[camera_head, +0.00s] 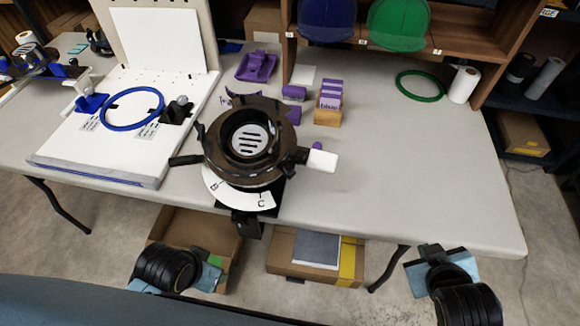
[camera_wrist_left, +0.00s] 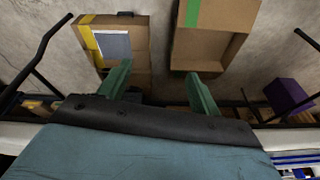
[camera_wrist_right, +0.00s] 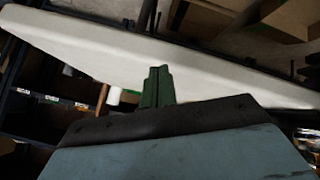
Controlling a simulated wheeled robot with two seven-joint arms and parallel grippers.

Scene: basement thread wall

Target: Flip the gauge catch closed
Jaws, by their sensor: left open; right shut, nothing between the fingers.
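The black round gauge (camera_head: 246,140) stands at the table's front edge in the head view, with a slotted pale disc in its centre. A white curved plate (camera_head: 235,193) with letters lies below its ring. A black lever with a white tip (camera_head: 321,160) sticks out on its right, and a black arm (camera_head: 186,160) on its left. I cannot tell for sure which part is the catch. My left gripper (camera_wrist_left: 160,85) is open and empty, below and left of the gauge, in front of the table. My right gripper (camera_wrist_right: 157,86) is shut and empty, low on the right, away from the gauge.
A white board (camera_head: 70,145) with a blue ring (camera_head: 133,109) lies left of the gauge. Purple items and a wooden card holder (camera_head: 328,115) stand behind it. A green ring (camera_head: 421,86) lies at the back right. The table's right side is clear. Cardboard boxes (camera_head: 282,258) sit underneath.

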